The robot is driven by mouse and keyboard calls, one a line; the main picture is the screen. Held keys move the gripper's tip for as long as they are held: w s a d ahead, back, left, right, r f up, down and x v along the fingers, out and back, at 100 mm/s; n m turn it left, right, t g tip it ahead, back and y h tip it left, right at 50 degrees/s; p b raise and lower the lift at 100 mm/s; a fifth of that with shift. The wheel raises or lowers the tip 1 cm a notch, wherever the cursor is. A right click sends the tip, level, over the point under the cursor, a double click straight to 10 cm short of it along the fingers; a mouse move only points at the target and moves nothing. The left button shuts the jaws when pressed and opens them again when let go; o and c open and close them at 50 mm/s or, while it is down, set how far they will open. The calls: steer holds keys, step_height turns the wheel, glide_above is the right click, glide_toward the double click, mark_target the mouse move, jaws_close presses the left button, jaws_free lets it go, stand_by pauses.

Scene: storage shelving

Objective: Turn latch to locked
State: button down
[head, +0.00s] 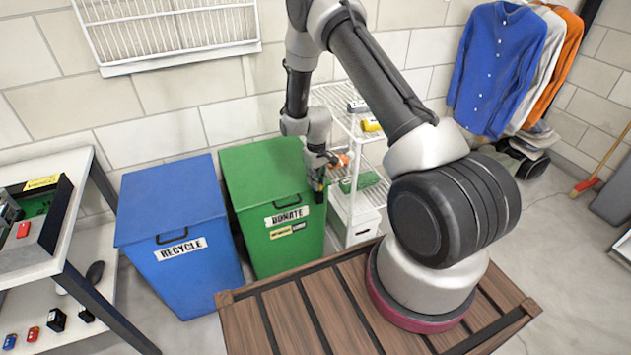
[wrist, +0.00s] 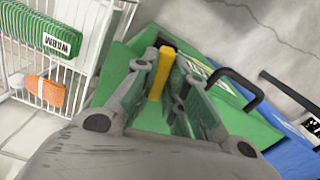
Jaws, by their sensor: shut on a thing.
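The green DONATE bin (head: 262,190) stands against the wall with its lid down. A yellow latch (wrist: 160,75) shows in the wrist view between the fingers of my gripper (wrist: 164,62), at the bin's edge. My gripper is shut on it. In the head view my gripper (head: 319,178) is at the right front corner of the green bin, pointing down, and covers most of the latch. A small label (head: 288,231) sits below the DONATE sign; its words are too small to read surely. Which way the latch is turned cannot be told.
A blue RECYCLE bin (head: 178,225) stands left of the green one. A white wire rack (head: 352,120) with goods is close on the right of my gripper. The green bin's black handle (wrist: 240,88) sticks out nearby. A slatted wooden surface (head: 310,312) lies in front.

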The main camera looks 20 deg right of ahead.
steer(key=shift+w+d+m, duration=0.1)
steer(key=shift+d+m, duration=0.1)
steer(key=shift+m, duration=1)
steer(key=c, duration=1.4)
jaws_free()
steer(key=shift+c, duration=0.2)
step_height(320, 180, up, 12)
